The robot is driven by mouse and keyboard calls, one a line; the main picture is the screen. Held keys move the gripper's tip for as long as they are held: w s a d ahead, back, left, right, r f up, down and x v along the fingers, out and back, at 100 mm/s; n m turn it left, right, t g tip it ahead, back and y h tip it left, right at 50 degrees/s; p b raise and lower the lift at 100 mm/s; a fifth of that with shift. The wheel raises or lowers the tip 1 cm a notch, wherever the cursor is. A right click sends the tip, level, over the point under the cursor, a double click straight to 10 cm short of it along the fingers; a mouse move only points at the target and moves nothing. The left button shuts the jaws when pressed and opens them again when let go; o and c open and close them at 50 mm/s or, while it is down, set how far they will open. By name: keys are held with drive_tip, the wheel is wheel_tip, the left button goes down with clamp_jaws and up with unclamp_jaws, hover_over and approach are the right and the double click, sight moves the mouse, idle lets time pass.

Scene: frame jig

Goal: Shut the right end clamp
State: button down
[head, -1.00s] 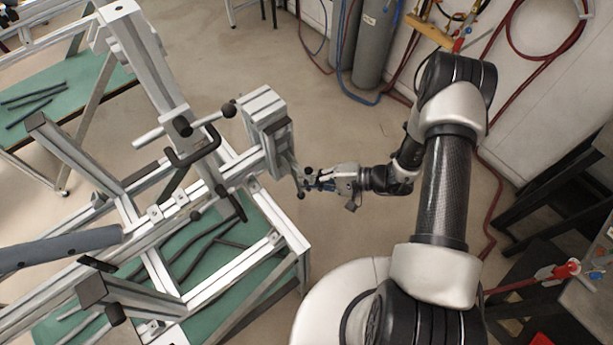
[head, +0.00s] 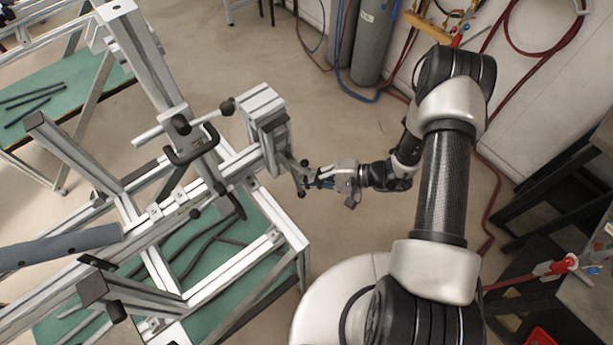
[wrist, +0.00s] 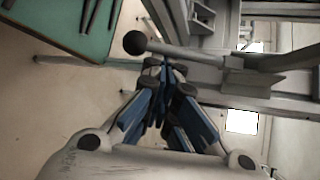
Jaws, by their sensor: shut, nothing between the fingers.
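The right end clamp (head: 283,157) is at the right end of the frame jig's long rail, below a block-shaped upright. In the wrist view its grey lever (wrist: 185,52) lies roughly crosswise, ending in a black ball knob (wrist: 134,43). My gripper (head: 311,181) is beside the clamp's right side in the head view. Its blue-sided fingers are shut with nothing between them; in the wrist view the dark fingertips (wrist: 165,72) are close by the lever, just below it in the picture. I cannot tell whether they touch it. The clamp's inner jaw is hidden.
The aluminium jig frame (head: 165,225) fills the left, with a grey tube (head: 60,248) on it and a green table top (head: 195,240) beneath. Gas cylinders (head: 375,45) stand at the back. A black stand (head: 545,190) is at right.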

drive_tip(key=shift+s+r, duration=0.15)
drive_tip(key=s+d+r+m+g+h+p, duration=0.2)
drive_tip(key=s+r+m+g+h+p, duration=0.2)
drive_tip(key=r+g+h+p, duration=0.1)
drive_tip(key=shift+d+r+g+h+p, duration=0.3)
drive_tip(key=shift+d+r+g+p, duration=0.15)
drive_tip(key=shift+p, duration=0.6)
drive_tip(key=shift+a+r, duration=0.1)
drive_tip(key=shift+r, duration=0.05)
idle(0.3)
drive_tip(key=shift+w, duration=0.1)
